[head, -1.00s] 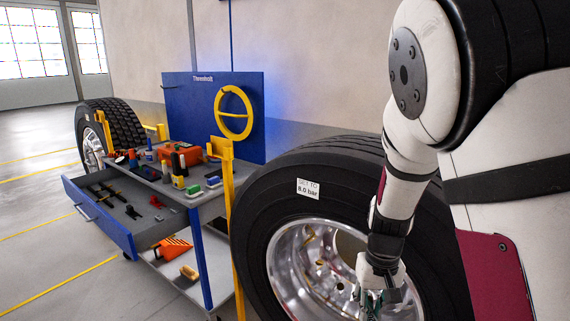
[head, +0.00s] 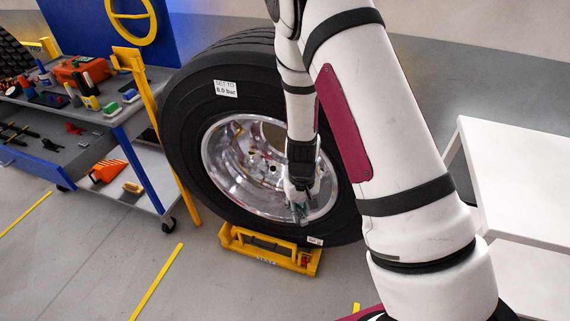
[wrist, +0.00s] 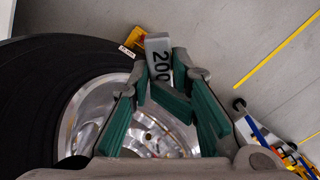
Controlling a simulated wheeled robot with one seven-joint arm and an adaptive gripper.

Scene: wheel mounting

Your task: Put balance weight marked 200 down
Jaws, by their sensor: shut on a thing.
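The balance weight marked 200 (wrist: 158,57) is a small grey block with dark digits. In the wrist view it sits between the fingertips of my gripper (wrist: 162,85), which has green pads and is shut on it. In the head view my gripper (head: 300,212) hangs in front of the lower right part of the wheel's polished rim (head: 228,165); the weight is too small to make out there. The weight's lower part is hidden by the fingers.
The large tyre (head: 190,130) stands on a yellow floor lift (head: 270,252). A tool trolley (head: 150,180) with an open drawer and several tools stands at left. A white table (head: 520,175) stands at right. Grey floor between trolley and lift is clear.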

